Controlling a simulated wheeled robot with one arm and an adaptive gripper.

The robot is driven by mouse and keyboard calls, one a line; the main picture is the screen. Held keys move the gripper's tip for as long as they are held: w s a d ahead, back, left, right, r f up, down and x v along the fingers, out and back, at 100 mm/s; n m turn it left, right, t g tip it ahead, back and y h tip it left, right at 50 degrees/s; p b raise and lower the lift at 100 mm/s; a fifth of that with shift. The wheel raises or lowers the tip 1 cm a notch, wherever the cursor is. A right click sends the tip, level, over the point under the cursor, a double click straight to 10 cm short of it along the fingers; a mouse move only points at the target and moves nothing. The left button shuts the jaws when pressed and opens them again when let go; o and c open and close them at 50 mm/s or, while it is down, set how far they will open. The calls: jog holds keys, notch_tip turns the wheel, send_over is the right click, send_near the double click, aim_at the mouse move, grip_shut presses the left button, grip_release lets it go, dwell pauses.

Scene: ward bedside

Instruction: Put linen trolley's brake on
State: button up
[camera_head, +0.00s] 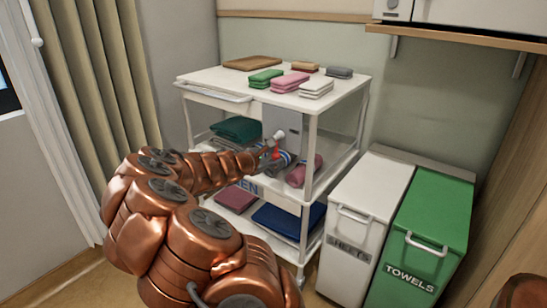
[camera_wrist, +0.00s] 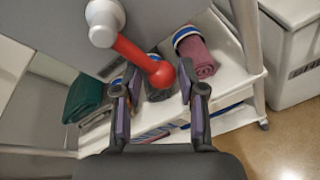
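The linen trolley (camera_head: 352,76) is a white shelved cart against the wall. On its grey panel (camera_head: 283,118) is the brake lever, a red arm (camera_wrist: 137,54) with a red ball end and a white hub (camera_wrist: 103,21). In the head view the lever (camera_head: 276,152) points down from the hub (camera_head: 279,136). My gripper (camera_wrist: 160,92) is open, and in the wrist view the red ball (camera_wrist: 163,75) shows between its fingertips. No contact is clear. In the head view my gripper (camera_head: 266,158) is small and partly hidden by my arm.
Folded cloths (camera_head: 289,82) lie on the trolley top. A green folded cloth (camera_head: 237,129) and a rolled pink towel (camera_head: 304,171) lie on the middle shelf. A white sheets bin (camera_head: 372,186) and a green towels bin (camera_head: 433,212) stand close on the right. A curtain (camera_head: 98,75) hangs left.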

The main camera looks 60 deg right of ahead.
jog(key=shift+o, duration=1.1)
jog(key=shift+f, duration=0.1)
jog(key=v, duration=1.2)
jog(key=s+a+r+m+y+p, duration=0.5)
jog(key=s+a+r+m+p, duration=0.25)
jog(key=a+r+p, duration=0.5)
jog(key=s+a+r+y+p, duration=0.3)
jog(key=a+p, duration=0.3)
jog(key=a, duration=0.4)
jog(key=s+a+r+m+y+p, duration=0.1)
jog(key=s+a+r+y+p, duration=0.2)
jog(key=a+p, duration=0.3)
jog(key=s+a+r+m+y+p, duration=0.1)
jog(key=s+a+r+y+p, duration=0.2)
jog(key=a, duration=1.1)
notch_tip(320, 180, up, 2)
jog(key=s+p, duration=0.2)
jog(key=p, duration=0.1)
jog(key=shift+s+y, duration=0.2)
jog(key=shift+y, duration=0.1)
